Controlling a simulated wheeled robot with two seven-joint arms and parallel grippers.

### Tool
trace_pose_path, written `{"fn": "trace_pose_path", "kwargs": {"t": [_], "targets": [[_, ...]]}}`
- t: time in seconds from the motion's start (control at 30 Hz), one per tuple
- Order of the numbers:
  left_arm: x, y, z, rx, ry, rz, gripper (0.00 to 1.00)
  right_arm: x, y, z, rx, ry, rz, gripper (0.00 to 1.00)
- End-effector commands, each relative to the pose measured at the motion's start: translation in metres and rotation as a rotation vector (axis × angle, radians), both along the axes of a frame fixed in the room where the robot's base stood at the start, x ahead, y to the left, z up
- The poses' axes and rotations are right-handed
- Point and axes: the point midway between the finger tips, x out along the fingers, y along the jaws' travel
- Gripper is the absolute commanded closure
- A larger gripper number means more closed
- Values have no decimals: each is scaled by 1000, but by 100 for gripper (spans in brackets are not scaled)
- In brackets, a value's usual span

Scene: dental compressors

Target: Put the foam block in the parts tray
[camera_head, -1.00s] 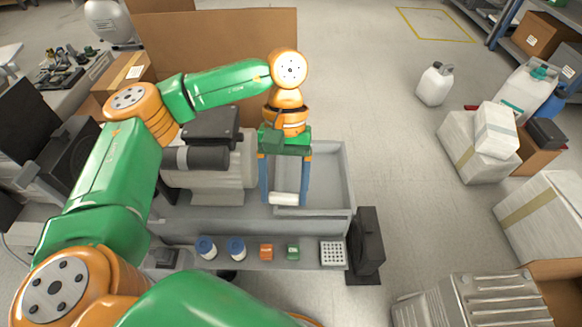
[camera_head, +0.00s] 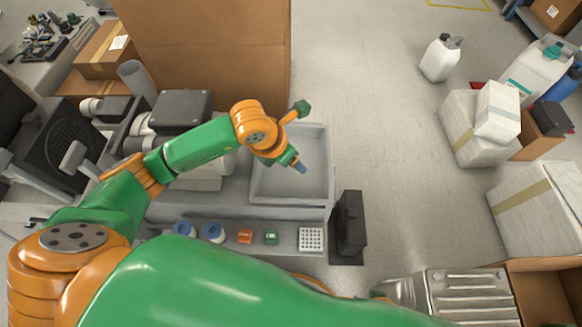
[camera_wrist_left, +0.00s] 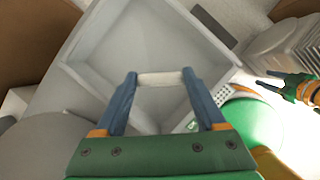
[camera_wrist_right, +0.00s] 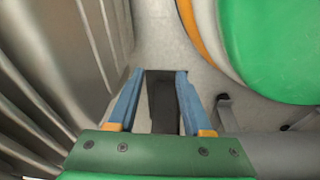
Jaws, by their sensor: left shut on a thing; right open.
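The white foam block (camera_wrist_left: 160,79) shows in the left wrist view as a small pale bar between the fingertips of my left gripper (camera_wrist_left: 160,80). That gripper is shut on it. The grey, shallow, open parts tray (camera_head: 285,188) is right of centre in the head view, and its inside (camera_wrist_left: 140,45) looks empty in the left wrist view. My left gripper (camera_head: 299,166) is over the tray, tilted, with the block hidden in the head view. My right gripper (camera_wrist_right: 154,73) is open and empty, beside a ribbed metal object.
On the ledge in front of the tray are blue-topped jars (camera_head: 214,232), an orange block (camera_head: 245,236), a green block (camera_head: 271,237) and a white perforated square (camera_head: 311,239). A black panel (camera_head: 348,225) stands to the right. A large cardboard box (camera_head: 205,50) stands behind.

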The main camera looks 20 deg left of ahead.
Motion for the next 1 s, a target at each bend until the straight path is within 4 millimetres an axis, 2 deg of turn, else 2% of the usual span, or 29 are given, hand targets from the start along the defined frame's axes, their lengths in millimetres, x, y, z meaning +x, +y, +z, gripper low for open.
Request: {"fn": "trace_pose_path", "kwargs": {"t": [0.1, 0.2, 0.47, 0.5, 0.57, 0.6, 0.83, 1.0], "targets": [[-1, 0, -30, 0, 3, 1, 78, 7, 6, -2, 8, -5, -1, 50], [0, 0, -47, 0, 2, -2, 78, 19, 8, 8, 13, -15, -3, 50], [0, 0, -51, 1, -1, -3, 78, 22, 9, 16, 13, -14, -4, 50], [0, 0, -51, 1, -1, -3, 20, 22, 9, 16, 13, -14, -4, 50], [0, 0, -50, 1, 0, -3, 4, 22, 9, 16, 13, -14, -4, 50], [0, 0, -50, 1, 0, -3, 0, 22, 9, 16, 13, -14, -4, 50], [0, 0, -48, 1, -1, -3, 0, 22, 9, 17, 12, -14, -4, 50], [-7, 5, -25, 1, -1, -3, 0, 8, 5, 8, 7, 0, -2, 50]]}}
